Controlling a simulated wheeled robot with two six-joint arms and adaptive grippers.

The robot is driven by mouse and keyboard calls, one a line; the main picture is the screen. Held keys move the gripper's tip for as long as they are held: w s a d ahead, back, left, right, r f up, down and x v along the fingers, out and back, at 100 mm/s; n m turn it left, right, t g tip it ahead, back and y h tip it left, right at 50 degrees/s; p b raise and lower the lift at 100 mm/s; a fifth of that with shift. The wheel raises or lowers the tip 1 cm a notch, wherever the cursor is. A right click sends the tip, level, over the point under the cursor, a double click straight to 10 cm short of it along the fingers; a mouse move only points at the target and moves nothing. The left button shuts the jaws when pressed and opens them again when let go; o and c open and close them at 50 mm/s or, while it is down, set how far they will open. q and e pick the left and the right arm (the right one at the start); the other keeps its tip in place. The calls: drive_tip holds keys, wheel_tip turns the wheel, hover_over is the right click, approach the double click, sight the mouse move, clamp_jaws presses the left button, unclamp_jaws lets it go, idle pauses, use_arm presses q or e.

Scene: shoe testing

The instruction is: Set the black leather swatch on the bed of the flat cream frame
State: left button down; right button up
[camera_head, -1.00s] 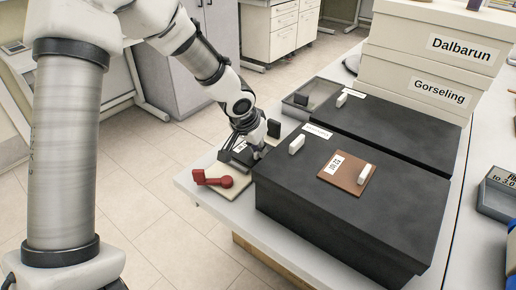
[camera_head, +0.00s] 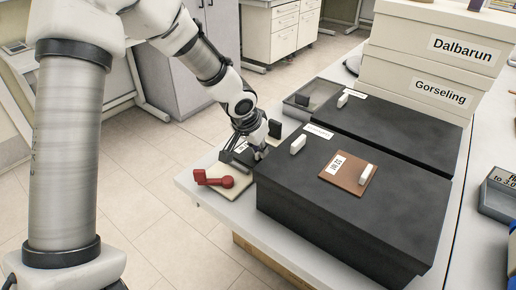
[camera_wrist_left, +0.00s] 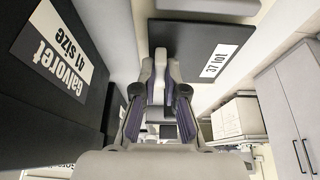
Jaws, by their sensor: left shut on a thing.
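The black leather swatch (camera_wrist_left: 208,72) with a white "37 lot" label shows in the left wrist view. In the head view the swatch (camera_head: 236,158) is partly hidden by my gripper. My left gripper (camera_wrist_left: 160,72) is shut on the swatch's pale upright tab; it also shows in the head view (camera_head: 257,152). The flat cream frame (camera_head: 238,190) with a red lever lies on the table's near left corner. The swatch is over or at the frame's far part; I cannot tell whether it touches the bed. My right gripper is not in view.
A large black box (camera_head: 330,222) stands close right of the gripper, with a brown swatch (camera_head: 343,181) and a white block (camera_head: 298,144) on top. A grey tray (camera_head: 303,103) and another black box (camera_head: 400,128) are behind. Cream boxes (camera_head: 425,65) are stacked at the back right.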

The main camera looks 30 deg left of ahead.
use_arm(q)
drive_tip(key=shift+s+a+f+b, duration=0.1)
drive_tip(key=shift+s+f+b, duration=0.2)
drive_tip(key=shift+f+b, duration=0.45)
drive_tip(key=c, duration=1.2)
unclamp_jaws()
drive_tip(key=shift+o, duration=0.2)
drive_tip(key=v, duration=0.4)
drive_tip(key=s+v, duration=0.1)
drive_tip(key=v, duration=0.4)
drive_tip(key=shift+a+f, duration=0.15)
drive_tip(key=shift+a, duration=0.05)
